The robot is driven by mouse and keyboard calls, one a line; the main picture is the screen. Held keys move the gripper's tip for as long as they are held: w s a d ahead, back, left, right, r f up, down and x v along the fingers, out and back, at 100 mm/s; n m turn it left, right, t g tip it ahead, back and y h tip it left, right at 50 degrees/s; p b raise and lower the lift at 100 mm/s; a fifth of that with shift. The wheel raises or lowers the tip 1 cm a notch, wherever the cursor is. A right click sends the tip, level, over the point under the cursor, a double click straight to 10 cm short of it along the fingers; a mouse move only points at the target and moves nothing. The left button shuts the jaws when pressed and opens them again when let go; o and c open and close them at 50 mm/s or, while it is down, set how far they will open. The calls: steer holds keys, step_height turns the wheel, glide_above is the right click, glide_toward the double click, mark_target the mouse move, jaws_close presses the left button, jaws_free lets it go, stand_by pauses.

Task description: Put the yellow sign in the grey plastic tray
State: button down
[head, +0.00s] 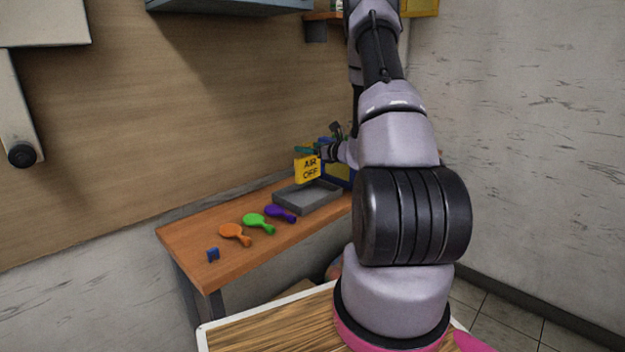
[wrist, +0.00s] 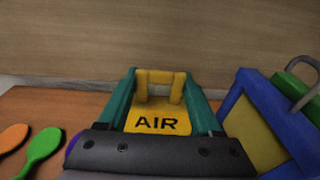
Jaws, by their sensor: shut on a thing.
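The yellow sign (head: 307,170) reads "AIR OFF" and hangs upright above the grey plastic tray (head: 284,206) in the head view. My gripper (head: 326,151) is shut on it at its upper right side. In the wrist view the sign (wrist: 158,120) sits between the teal fingers of my gripper (wrist: 160,88), with "AIR" readable. The tray stands on the wooden table and looks empty where I can see into it. My arm hides what lies to the right of the tray. The tray is not clearly visible in the wrist view.
A small blue object (head: 213,254) lies near the left front. A blue-framed box (wrist: 262,120) stands close right of my gripper.

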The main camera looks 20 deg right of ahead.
mark_target(310, 167)
steer(key=shift+a+f, duration=0.1)
steer(key=shift+f, duration=3.5)
steer(key=shift+c, duration=0.2)
jaws_free()
